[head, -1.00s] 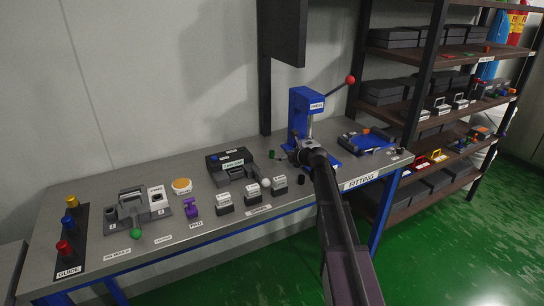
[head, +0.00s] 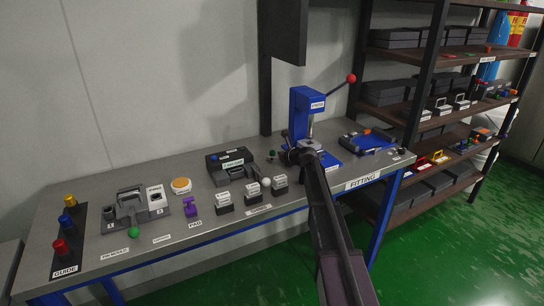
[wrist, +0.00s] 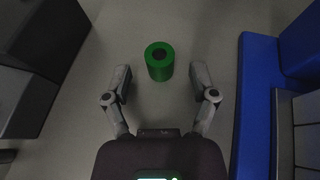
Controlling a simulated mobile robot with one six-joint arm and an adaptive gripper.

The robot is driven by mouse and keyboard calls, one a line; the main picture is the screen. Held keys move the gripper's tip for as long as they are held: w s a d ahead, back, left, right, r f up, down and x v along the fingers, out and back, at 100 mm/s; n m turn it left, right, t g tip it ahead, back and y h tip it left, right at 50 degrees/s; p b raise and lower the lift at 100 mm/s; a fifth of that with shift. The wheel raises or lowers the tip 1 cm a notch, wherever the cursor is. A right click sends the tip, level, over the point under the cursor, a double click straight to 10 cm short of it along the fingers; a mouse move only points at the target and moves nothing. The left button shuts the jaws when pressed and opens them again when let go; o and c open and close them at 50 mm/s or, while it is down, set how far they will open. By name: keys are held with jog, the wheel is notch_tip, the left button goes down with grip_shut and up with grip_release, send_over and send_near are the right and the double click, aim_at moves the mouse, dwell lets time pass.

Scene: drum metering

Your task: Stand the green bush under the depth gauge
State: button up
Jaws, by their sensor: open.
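The green bush (wrist: 159,62) stands upright on the grey bench in the wrist view, a short cylinder with a dark hole in its top. In the head view the bush (head: 271,154) is small, between a black device and the blue press. My gripper (wrist: 159,78) is open and empty. Its two fingers are spread to either side of the bush's near side, and I see no contact. In the head view my gripper (head: 287,156) is just right of the bush. I cannot tell which device is the depth gauge; no such label is readable.
The blue press (head: 305,110) with a red-knobbed lever stands close on the right. The black device (head: 230,166) stands close on the left. Several labelled blocks (head: 252,190) line the bench front. A blue tray (head: 370,141) lies to the right.

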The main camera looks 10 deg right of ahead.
jog(key=shift+c, duration=0.2)
grip_shut()
jog(key=shift+r, duration=0.1)
notch_tip(320, 180, up, 3)
jog(key=p, duration=0.3)
jog(key=shift+r+p, duration=0.2)
jog(key=shift+p, duration=0.15)
jog(key=s+d, duration=0.3)
jog(key=d, duration=0.1)
jog(key=s+d+r+p, duration=0.1)
jog(key=s+d, duration=0.2)
jog(key=d, duration=0.1)
jog(key=s+d, duration=0.4)
jog(key=shift+d+r, duration=0.15)
jog(key=shift+d, duration=0.1)
